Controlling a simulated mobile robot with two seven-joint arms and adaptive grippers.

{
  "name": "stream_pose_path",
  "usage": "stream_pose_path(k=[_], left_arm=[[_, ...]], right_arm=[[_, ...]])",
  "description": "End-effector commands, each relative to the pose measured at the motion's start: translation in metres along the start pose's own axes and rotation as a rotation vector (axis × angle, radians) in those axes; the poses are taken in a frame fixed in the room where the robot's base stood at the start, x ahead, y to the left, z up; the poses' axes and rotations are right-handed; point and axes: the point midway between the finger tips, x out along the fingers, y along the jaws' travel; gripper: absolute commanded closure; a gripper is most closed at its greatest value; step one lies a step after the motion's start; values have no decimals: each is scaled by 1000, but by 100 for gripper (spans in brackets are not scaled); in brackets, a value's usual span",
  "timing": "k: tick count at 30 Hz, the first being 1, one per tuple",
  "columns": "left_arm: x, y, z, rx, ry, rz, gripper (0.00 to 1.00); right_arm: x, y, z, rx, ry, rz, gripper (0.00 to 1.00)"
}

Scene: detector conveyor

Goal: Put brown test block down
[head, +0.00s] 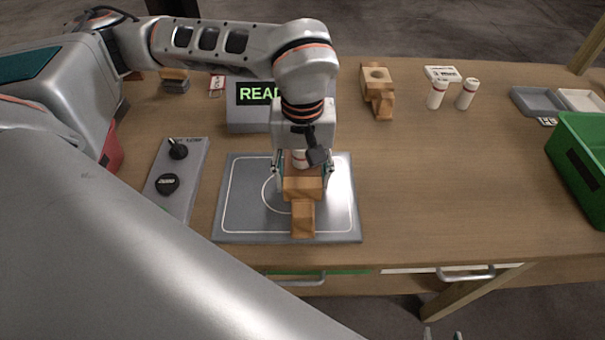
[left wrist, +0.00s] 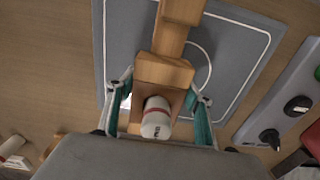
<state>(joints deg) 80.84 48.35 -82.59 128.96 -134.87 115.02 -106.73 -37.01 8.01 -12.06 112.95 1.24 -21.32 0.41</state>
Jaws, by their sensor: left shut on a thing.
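The brown test block (head: 302,215) is a stepped wooden piece over the grey plate (head: 232,225) with its white outline and ring. My left gripper (head: 303,180) points down and is shut on the block, with a finger on either side. The block also shows between the fingers in the left wrist view (left wrist: 165,70). A white cylinder with a red band (left wrist: 157,118) sits in the block, close to the palm. I cannot tell whether the block's underside touches the plate. Only the tips of my right gripper (head: 443,334) show at the bottom edge, apart and empty.
A display box (head: 245,118) stands behind the plate, its green text partly hidden. A knob panel (head: 180,190) lies left. Another wooden block (head: 376,80) and two white cylinders (head: 467,94) stand at the back. A green bin (head: 585,140) is at right; the table between is clear.

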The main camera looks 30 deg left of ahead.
Motion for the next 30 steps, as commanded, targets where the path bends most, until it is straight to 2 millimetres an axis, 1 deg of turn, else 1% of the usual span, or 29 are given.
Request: stream_pose_path(k=[2,3,4,14,17,20,30], left_arm=[[3,0,0,0,0,0,81],[2,0,0,0,0,-1,39],[2,0,0,0,0,-1,32],[2,0,0,0,-1,-1,32],[-4,0,0,0,1,0,32],[-16,0,-1,-1,2,1,32],[-85,1,-1,-1,4,2,32]], right_arm=[[1,0,3,0,-2,0,60],[1,0,2,-1,-1,0,60],[1,0,2,-1,-1,0,60],[1,1,0,-1,1,1,60],[-1,1,-3,-1,3,2,60],[-1,1,-4,1,5,2,60],[-2,0,-5,5,3,-1,60]])
